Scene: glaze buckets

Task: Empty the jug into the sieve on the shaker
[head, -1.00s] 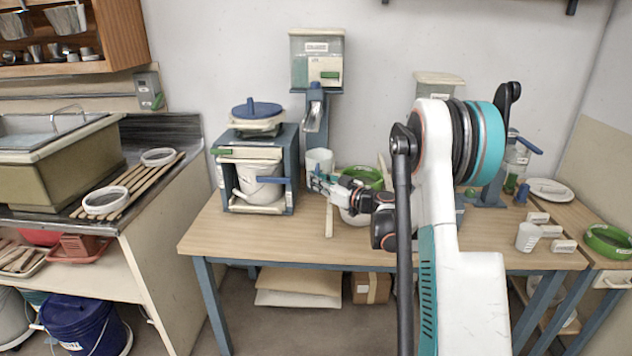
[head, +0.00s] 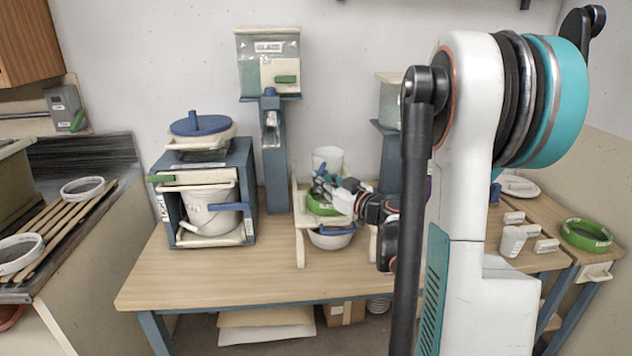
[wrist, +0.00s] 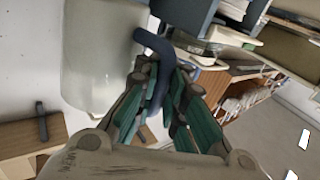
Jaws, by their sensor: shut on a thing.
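The jug is a pale, translucent vessel (head: 328,158) with a blue handle (wrist: 152,42). In the head view it looks upright, behind and above the green sieve (head: 318,206); its contents are hidden. The jug's wall (wrist: 100,60) fills the upper left of the wrist view. My gripper (head: 324,187) is shut on the handle; its fingers (wrist: 157,85) close around it in the wrist view. The sieve sits on the shaker, a pale wooden frame (head: 299,235), above a white bowl (head: 331,239). My gripper and arm partly cover sieve and shaker.
A blue-framed press with a white bucket (head: 211,213) stands left on the table. A glaze dispenser (head: 268,62) rises behind on a blue column. Another green sieve (head: 585,236) and a white cup (head: 512,241) are at the right. The table's front left (head: 200,275) is clear.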

